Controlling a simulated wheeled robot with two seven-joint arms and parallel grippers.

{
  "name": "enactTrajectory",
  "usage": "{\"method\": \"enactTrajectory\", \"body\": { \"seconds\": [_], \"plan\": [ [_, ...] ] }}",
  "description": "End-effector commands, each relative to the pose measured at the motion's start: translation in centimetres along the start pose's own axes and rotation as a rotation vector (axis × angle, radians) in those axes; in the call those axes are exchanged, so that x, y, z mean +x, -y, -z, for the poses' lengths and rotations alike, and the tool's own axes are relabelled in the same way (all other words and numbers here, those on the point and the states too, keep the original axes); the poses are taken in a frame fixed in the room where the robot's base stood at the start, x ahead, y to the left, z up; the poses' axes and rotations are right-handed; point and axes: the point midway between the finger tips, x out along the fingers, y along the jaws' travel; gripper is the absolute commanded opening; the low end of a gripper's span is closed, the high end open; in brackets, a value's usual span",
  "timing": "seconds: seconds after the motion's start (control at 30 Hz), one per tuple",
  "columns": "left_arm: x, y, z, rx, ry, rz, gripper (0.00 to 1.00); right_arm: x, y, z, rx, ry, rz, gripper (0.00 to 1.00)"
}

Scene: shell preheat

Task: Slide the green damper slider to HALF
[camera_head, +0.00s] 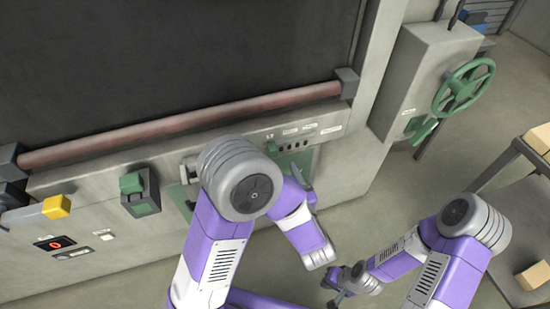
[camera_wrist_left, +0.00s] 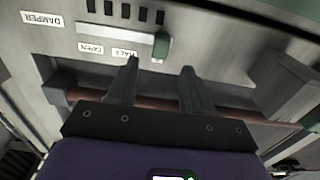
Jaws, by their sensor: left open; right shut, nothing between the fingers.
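The green damper slider (camera_wrist_left: 161,46) sits at the right end of its pale track in the left wrist view, right of the HALF label (camera_wrist_left: 124,53). The OPEN label (camera_wrist_left: 90,49) and DAMPER label (camera_wrist_left: 42,18) lie further left. In the head view the slider (camera_head: 271,147) shows small at the left end of the label row. My left gripper (camera_wrist_left: 159,65) is open and empty; its fingertips lie to either side of the slider in the picture, just short of it. My arm largely hides it in the head view. My right gripper (camera_head: 337,296) is shut and empty, low over the floor.
A reddish door bar (camera_head: 180,123) runs across above the damper panel. A green switch (camera_head: 132,184) and a yellow-ended lever (camera_head: 56,207) are left. A green handwheel (camera_head: 463,87) is right, near a table with pale blocks (camera_head: 535,275). The middle floor is clear.

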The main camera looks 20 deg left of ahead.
Motion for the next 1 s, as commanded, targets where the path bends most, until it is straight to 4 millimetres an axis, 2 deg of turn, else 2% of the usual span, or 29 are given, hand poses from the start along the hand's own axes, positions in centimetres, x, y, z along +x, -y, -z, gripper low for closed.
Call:
{"method": "enactTrajectory", "body": {
  "seconds": [0.4, 0.57, 0.83, 1.0],
  "plan": [
    [6.0, 0.2, 0.0, -0.001, -0.003, 0.006, 0.51, 0.7, -0.3, 0.1, 0.0, 0.0, 0.0, 0.0],
    [7.1, 0.1, 0.1, 0.0, -0.004, 0.004, 0.51, 0.8, -0.3, 0.1, 0.0, 0.0, 0.0, 0.0],
    [7.2, 0.1, 0.1, 0.001, -0.003, 0.002, 0.51, 0.8, -0.3, 0.0, 0.0, 0.0, 0.0, 0.0],
    [7.2, 0.1, 0.1, 0.001, -0.003, 0.002, 0.25, 0.8, -0.3, 0.0, 0.0, 0.0, 0.0, 0.0]
  ]
}}
